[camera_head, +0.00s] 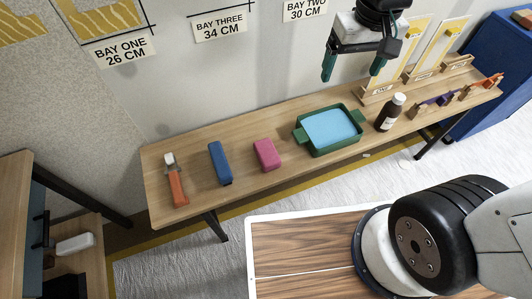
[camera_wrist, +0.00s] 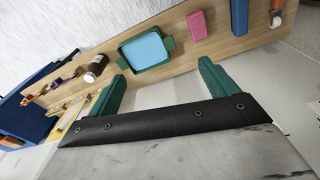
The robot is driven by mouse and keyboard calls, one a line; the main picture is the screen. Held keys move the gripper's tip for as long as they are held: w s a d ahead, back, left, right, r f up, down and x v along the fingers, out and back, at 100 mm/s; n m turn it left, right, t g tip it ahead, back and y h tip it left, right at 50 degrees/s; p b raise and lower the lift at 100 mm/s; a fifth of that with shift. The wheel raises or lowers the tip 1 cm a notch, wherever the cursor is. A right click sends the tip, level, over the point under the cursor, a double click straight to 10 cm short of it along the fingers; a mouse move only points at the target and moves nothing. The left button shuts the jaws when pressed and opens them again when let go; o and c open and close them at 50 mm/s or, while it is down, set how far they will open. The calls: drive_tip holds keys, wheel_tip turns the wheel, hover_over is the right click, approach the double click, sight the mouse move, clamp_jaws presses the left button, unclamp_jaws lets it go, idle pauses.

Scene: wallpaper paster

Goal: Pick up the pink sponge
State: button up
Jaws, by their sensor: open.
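The pink sponge (camera_head: 267,155) lies on the wooden bench between a blue block and a green tray. It also shows in the wrist view (camera_wrist: 197,24), near the top edge. My gripper (camera_head: 352,72) is open and empty, with two green fingers apart. It is raised above the back of the bench, to the right of the sponge and clear of it. In the wrist view the fingers (camera_wrist: 160,84) point toward the bench, with the sponge beyond them.
On the bench (camera_head: 205,201) are an orange-handled tool (camera_head: 178,188), a blue block (camera_head: 220,163), a green tray (camera_head: 352,149) with light blue contents (camera_head: 331,127), a dark bottle (camera_head: 390,113) and wooden stands (camera_head: 380,91). The wall stands close behind. Clear wood surrounds the sponge.

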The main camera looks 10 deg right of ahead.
drive_tip(key=w+a+f, duration=0.6)
drive_tip(key=f, duration=0.4)
drive_tip(key=n, duration=0.2)
hover_over(267, 151)
drive_tip(key=shift+g, duration=0.4)
drive_tip(key=f, duration=2.3)
drive_tip(key=shift+w+a+f, duration=0.1)
drive_tip(key=shift+a+f, duration=0.2)
drive_tip(key=shift+f, duration=0.05)
drive_tip(key=f, duration=0.8)
drive_tip(key=shift+d, duration=0.3)
drive_tip(key=c, duration=1.1)
